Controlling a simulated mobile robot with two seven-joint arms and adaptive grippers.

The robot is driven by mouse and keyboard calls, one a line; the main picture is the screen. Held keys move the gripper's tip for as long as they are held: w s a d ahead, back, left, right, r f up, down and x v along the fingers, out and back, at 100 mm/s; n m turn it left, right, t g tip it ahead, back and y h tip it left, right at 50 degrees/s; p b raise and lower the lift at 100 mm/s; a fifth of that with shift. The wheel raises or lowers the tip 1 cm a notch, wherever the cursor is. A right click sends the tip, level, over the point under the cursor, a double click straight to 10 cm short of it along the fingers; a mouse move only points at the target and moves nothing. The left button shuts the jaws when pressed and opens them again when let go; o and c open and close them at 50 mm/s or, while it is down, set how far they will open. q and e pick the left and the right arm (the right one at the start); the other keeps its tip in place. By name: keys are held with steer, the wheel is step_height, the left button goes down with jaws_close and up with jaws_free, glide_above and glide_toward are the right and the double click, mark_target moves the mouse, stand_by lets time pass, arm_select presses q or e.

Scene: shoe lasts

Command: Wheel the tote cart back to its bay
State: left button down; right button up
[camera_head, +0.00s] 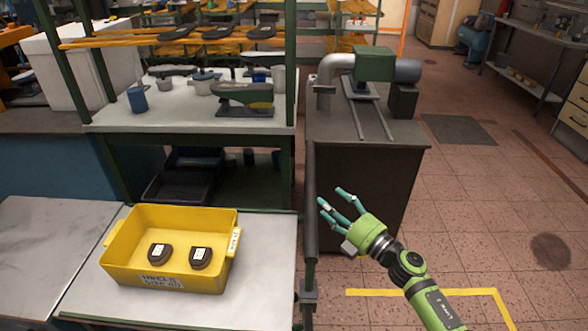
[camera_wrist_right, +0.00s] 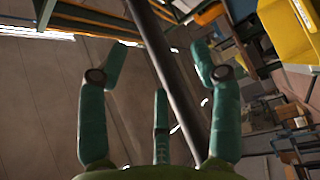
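A yellow tote (camera_head: 120,275) with two dark, labelled pieces in it sits on a pale cart top (camera_head: 265,285) at lower left. The tote also shows at the top right of the right wrist view (camera_wrist_right: 285,35). A dark upright bar (camera_head: 310,215) stands at the right edge of the cart top. My right gripper (camera_head: 331,200) is just right of this bar, fingers spread and pointing toward it. In the right wrist view, a dark bar (camera_wrist_right: 172,75) runs between the open fingers; contact cannot be told. My left gripper is out of view.
Yellow floor tape (camera_head: 420,292) marks a corner on the tiles at lower right. A dark cabinet (camera_head: 360,185) with a machine on top stands behind my right gripper. A green-framed workbench (camera_head: 190,115) stands behind the tote. The floor at right is mostly clear.

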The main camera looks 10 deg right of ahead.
mark_target(313, 184)
steer(key=shift+n, duration=0.3)
steer(key=x, duration=0.3)
steer(key=r+p+x, duration=0.1)
steer(key=x, duration=0.2)
steer(key=shift+s+a+r, duration=0.1)
steer(key=shift+s+r, duration=0.05)
steer(key=shift+r, duration=0.05)
steer(key=shift+w+a, duration=0.2)
steer(key=shift+w, duration=0.2)
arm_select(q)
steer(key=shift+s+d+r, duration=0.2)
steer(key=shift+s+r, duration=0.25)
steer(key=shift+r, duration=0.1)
arm_select(e)
jaws_close()
